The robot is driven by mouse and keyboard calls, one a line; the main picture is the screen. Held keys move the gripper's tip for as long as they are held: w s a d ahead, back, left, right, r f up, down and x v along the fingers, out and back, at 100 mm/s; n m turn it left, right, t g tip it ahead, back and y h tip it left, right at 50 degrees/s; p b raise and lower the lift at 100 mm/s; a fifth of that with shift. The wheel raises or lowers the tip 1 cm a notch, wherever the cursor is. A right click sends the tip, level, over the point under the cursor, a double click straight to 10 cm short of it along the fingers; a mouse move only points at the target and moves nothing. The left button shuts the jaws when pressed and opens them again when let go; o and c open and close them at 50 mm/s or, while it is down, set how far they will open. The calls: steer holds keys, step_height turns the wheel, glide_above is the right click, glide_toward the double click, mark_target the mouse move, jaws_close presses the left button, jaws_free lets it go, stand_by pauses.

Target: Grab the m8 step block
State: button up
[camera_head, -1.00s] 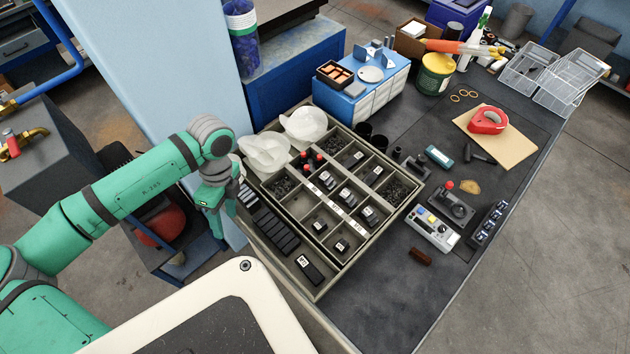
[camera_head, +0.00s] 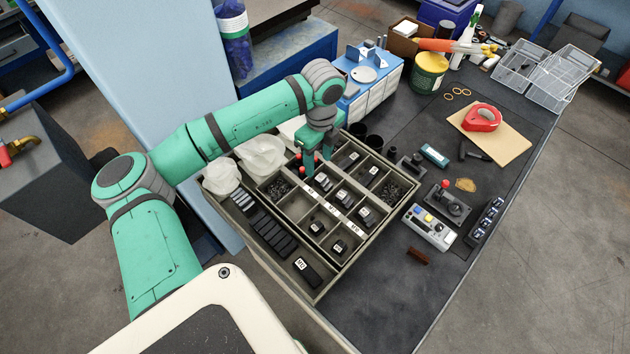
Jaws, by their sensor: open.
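The divided tray (camera_head: 377,238) stands on the bench, holding several small black blocks with white labels in its compartments. Among them are one below my gripper (camera_head: 323,183), a pair-like cluster in the middle (camera_head: 343,197) and another to its lower right (camera_head: 365,214). The labels are too small to read, so I cannot tell which is the m8 step block. My green gripper (camera_head: 318,163) is open and points down over the upper part of the tray, near the red-topped pieces. Its fingers hold nothing visible, and they and the wrist hide part of the compartments there.
Crumpled white bags (camera_head: 262,155) lie at the tray's upper left. Black bars (camera_head: 272,232) line its left side. A blue drawer box (camera_head: 375,90) stands behind my wrist. A control box (camera_head: 430,228) sits right of the tray. The bench front is mostly clear.

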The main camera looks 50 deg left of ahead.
mark_target(323, 179)
steer(key=f, duration=0.3)
steer(key=w+f, duration=0.1)
steer(key=f, duration=0.6)
steer(key=shift+w+d+f, duration=0.2)
steer(key=shift+f, duration=0.1)
steer(key=c, duration=1.1)
jaws_close()
steer(key=shift+r, duration=0.1)
